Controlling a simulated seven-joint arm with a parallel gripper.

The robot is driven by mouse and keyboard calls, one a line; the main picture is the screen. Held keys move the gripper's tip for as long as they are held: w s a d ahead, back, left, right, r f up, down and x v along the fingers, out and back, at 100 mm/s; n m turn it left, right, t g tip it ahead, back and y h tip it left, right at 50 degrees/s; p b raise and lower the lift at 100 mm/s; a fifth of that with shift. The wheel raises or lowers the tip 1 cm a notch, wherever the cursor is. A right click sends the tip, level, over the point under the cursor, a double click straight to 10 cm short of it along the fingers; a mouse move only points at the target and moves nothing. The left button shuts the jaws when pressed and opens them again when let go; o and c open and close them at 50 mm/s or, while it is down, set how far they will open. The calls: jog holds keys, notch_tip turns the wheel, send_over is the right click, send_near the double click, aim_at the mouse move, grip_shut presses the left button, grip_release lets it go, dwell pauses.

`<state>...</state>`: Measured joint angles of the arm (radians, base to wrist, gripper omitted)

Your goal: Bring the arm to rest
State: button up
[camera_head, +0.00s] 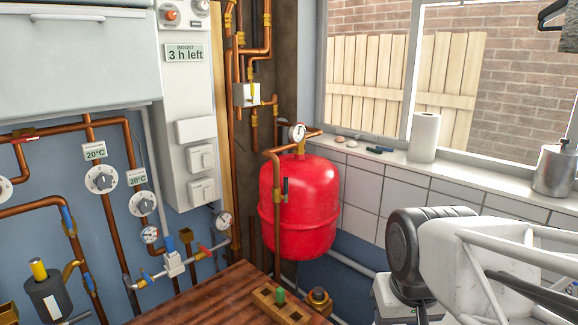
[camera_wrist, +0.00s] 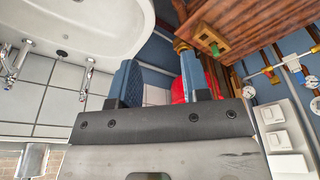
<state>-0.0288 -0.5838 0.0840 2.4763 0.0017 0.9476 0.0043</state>
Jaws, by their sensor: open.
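My gripper (camera_wrist: 159,68) shows in the wrist view as two blue fingers standing well apart, with nothing between them. In the head view my white and black arm (camera_head: 480,255) is at the lower right, in front of the tiled wall; the gripper's fingers are not visible there. In the wrist view the scene looks upside down, and the red tank (camera_wrist: 179,90) shows behind the fingers, partly hidden by them. No contact between the fingers and anything shows.
The red tank (camera_head: 300,205) stands in the corner beside copper pipes. A wooden worktop (camera_head: 215,298) holds a small wooden block (camera_head: 290,308). A white sink (camera_wrist: 85,22) shows in the wrist view. A paper roll (camera_head: 424,137) and metal bottle (camera_head: 553,170) stand on the sill.

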jog(key=shift+s+d+f, duration=0.2)
jog(key=shift+s+d, duration=0.05)
jog(key=shift+s, duration=0.25)
jog(key=shift+s+d+f, duration=0.2)
jog(key=shift+s+f, duration=0.05)
jog(key=shift+s, duration=0.25)
jog(key=shift+s+d+f, duration=0.2)
jog(key=shift+s+d, duration=0.05)
jog(key=shift+s, duration=0.25)
